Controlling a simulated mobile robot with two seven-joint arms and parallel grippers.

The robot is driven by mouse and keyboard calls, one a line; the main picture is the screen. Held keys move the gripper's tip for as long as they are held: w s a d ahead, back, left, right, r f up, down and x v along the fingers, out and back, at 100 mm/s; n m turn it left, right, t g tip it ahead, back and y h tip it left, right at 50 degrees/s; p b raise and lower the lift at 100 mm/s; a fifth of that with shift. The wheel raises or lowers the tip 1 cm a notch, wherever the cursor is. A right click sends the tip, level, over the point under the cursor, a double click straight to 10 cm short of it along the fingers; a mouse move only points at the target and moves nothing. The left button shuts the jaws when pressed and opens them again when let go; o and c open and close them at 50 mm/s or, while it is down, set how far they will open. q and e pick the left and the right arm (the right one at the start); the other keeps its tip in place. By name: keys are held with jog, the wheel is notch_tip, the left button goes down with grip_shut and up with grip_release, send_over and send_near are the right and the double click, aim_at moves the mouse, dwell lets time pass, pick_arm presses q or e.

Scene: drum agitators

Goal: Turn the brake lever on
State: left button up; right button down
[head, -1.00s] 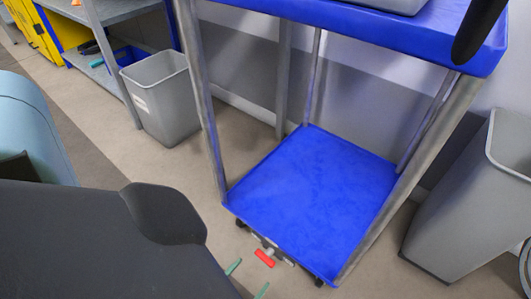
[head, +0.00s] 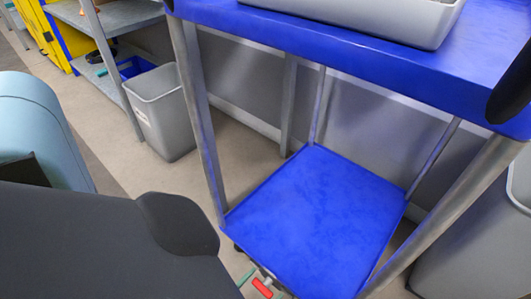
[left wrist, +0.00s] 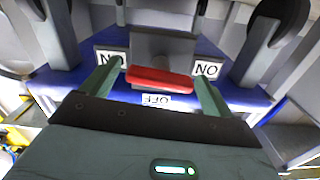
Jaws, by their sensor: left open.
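The red brake lever (head: 262,287) sits under the front edge of the blue cart's lower shelf (head: 318,215), at the bottom of the head view. In the left wrist view the red lever (left wrist: 160,77) lies crosswise, with an "OFF" label (left wrist: 156,101) nearest my gripper and "ON" labels (left wrist: 207,69) at both sides. My left gripper (left wrist: 157,73) is open, its green fingers on either side of the lever; contact cannot be told. In the head view one green finger (head: 245,277) shows beside the lever; the rest is hidden or cut off. My right gripper is not in view.
A grey bin (head: 160,112) stands left of the cart, and another (head: 480,245) at the right. The cart's upper blue shelf (head: 300,35) holds a grey tray (head: 420,22). Metal legs (head: 198,120) frame the cart. Dark wheels (left wrist: 278,20) flank the lever in the wrist view.

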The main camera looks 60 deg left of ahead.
pick_arm(q)
jog(key=shift+w, duration=0.15)
jog(key=c, duration=1)
jog(key=shift+n, duration=0.8)
jog(key=o, duration=1)
